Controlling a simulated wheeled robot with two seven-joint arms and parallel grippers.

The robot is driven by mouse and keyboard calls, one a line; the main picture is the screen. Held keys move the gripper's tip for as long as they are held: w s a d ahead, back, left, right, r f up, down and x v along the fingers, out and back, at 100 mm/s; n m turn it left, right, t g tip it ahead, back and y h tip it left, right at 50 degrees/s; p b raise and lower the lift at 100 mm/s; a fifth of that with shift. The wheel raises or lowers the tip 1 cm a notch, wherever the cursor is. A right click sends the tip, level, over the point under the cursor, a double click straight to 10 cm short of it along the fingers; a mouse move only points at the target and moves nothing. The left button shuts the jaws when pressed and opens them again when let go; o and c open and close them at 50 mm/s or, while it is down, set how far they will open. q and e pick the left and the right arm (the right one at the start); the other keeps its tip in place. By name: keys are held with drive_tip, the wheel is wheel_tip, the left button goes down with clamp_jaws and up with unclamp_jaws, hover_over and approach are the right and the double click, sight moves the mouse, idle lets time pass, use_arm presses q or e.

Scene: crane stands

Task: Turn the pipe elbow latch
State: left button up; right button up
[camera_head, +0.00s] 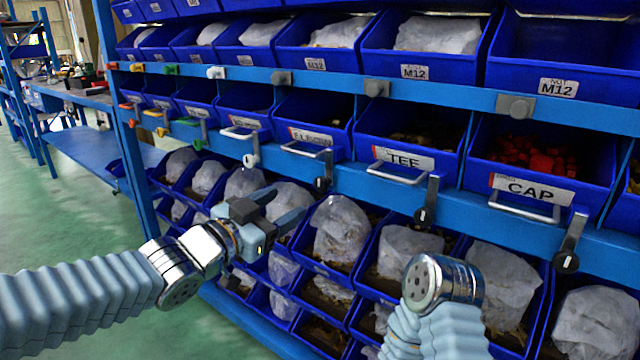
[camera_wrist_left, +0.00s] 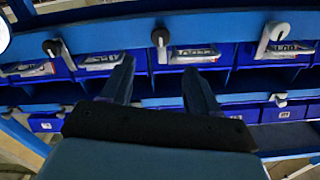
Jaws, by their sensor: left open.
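The pipe elbow bin (camera_head: 316,108) is a blue bin in the middle row, with a label (camera_head: 310,137) that seems to read ELBOW and a metal handle (camera_head: 306,152). Its latch (camera_head: 322,172) is a dark lever on the blue rail, standing about upright above its round knob. My left gripper (camera_head: 284,208) is open and empty, below and left of this latch and apart from it. In the left wrist view the open fingers (camera_wrist_left: 160,85) point toward the rail, which appears upside down with several latches; the labels are too blurred to read surely. My right gripper is not visible.
The TEE bin (camera_head: 398,135) and CAP bin (camera_head: 525,160) stand to the right, each with a handle and latch. Lower bins (camera_head: 340,235) holding bagged parts lie close behind and below my left gripper. Green floor (camera_head: 70,205) is free at left.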

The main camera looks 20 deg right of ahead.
sight(320, 185)
use_arm(q)
drive_tip(key=p+x, duration=0.1)
drive_tip(key=x, duration=1.1)
drive_tip(key=shift+w+d+f+p, duration=0.1)
drive_tip(key=shift+w+f+p, duration=0.05)
drive_tip(key=shift+p, duration=0.15)
drive_tip(key=shift+c, duration=0.3)
drive_tip(key=c, duration=1)
